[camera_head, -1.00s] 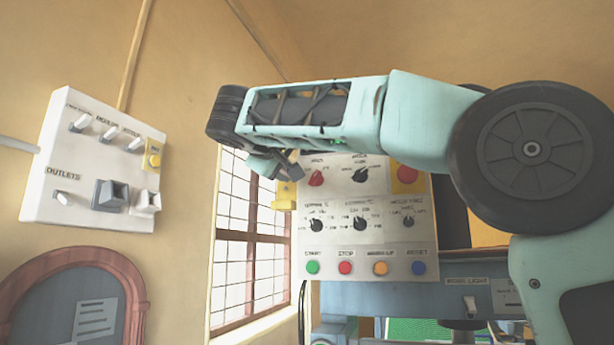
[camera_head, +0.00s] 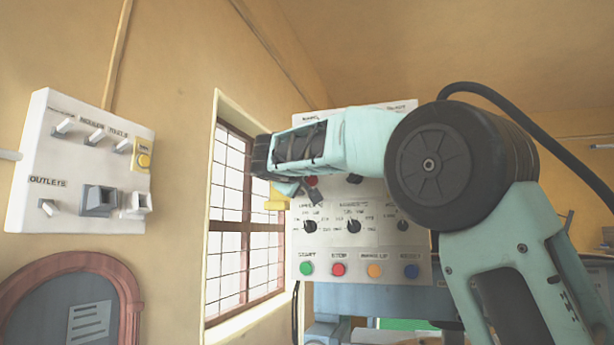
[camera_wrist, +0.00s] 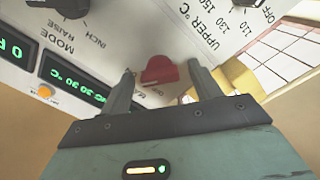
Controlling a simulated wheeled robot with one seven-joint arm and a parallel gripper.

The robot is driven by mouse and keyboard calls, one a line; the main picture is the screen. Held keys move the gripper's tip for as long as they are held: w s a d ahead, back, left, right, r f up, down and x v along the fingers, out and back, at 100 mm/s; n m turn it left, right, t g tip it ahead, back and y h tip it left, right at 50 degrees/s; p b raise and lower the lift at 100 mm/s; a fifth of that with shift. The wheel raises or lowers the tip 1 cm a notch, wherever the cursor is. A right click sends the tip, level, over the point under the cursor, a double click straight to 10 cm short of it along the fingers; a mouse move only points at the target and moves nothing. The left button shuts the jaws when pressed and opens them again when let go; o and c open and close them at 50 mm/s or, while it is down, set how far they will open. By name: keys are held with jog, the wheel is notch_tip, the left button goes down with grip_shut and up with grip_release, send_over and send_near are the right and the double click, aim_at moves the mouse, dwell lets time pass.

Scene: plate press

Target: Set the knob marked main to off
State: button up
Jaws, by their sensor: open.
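The main knob is red. It shows in the wrist view (camera_wrist: 160,70), upside down, between the fingertips of my gripper (camera_wrist: 160,80). The fingers stand apart on either side of it with a gap at each side. Its label is partly covered, so I cannot read its setting surely. In the head view only a bit of the red knob (camera_head: 312,181) shows below my forearm, with my gripper (camera_head: 290,190) just to its left. The white control panel (camera_head: 330,270) carries the knob.
A black mode knob (camera_wrist: 72,6) and green digital displays (camera_wrist: 75,78) are near the red knob. The upper temperature knob (camera_head: 310,227) is below it. A yellow part (camera_head: 277,199) is at the panel's left edge. An outlet box (camera_head: 85,160) hangs on the left wall.

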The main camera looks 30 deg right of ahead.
jog(key=shift+c, duration=0.3)
jog(key=c, duration=0.9)
jog(key=shift+n, duration=6.9)
jog(key=o, duration=1)
jog(key=shift+c, duration=0.2)
